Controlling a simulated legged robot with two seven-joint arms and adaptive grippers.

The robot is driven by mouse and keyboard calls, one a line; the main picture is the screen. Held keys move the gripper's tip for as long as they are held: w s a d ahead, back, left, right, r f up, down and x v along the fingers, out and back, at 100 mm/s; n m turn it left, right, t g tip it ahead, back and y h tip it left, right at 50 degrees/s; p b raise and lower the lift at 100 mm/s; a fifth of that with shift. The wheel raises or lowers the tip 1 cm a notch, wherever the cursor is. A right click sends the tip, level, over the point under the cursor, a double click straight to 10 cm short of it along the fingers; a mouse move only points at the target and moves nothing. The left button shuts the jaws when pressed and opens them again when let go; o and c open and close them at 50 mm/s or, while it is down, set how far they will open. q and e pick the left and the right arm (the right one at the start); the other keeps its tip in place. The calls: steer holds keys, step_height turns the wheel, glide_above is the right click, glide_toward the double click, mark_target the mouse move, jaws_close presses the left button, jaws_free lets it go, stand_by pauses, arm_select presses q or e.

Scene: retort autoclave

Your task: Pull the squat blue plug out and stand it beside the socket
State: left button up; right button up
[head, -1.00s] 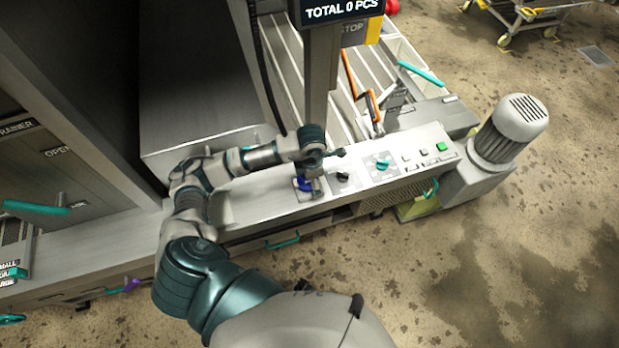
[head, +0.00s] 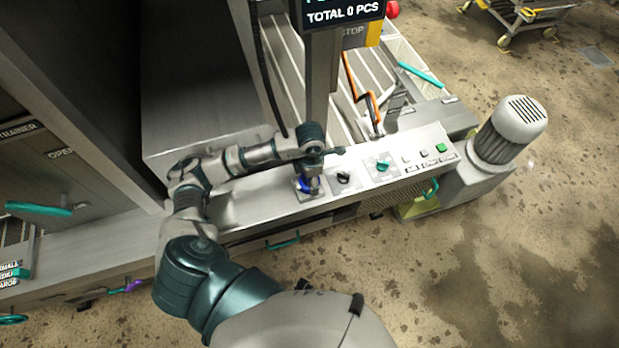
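The squat blue plug (head: 304,186) shows as a small patch of blue at the left end of the grey control panel, partly hidden by my gripper. It is at a small pale socket plate (head: 309,196); whether it is fully seated I cannot tell. My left gripper (head: 312,176) points down right over the plug, its fingers beside or around it. The fingers are too small and overlapped to show whether they are closed on it. My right gripper is not in view.
A black knob (head: 343,178) sits just right of the socket, then a teal knob (head: 382,165) and a green button (head: 441,148). A grey post (head: 320,85) with a display rises behind the gripper. A motor (head: 510,128) stands at the panel's right end.

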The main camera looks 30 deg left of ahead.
arm_select(q)
steer(key=shift+a+r+p, duration=0.2)
steer(key=shift+r+p, duration=0.05)
steer(key=shift+r, duration=0.2)
steer(key=shift+a+r+p, duration=0.2)
steer(key=shift+r+p, duration=0.05)
steer(key=shift+r, duration=0.2)
steer(key=shift+d+r+p, duration=0.3)
steer(key=shift+r+p, duration=0.2)
steer(key=shift+r, duration=0.4)
steer(key=shift+a+r+p, duration=0.15)
steer(key=shift+r+p, duration=0.2)
steer(key=shift+r, duration=0.2)
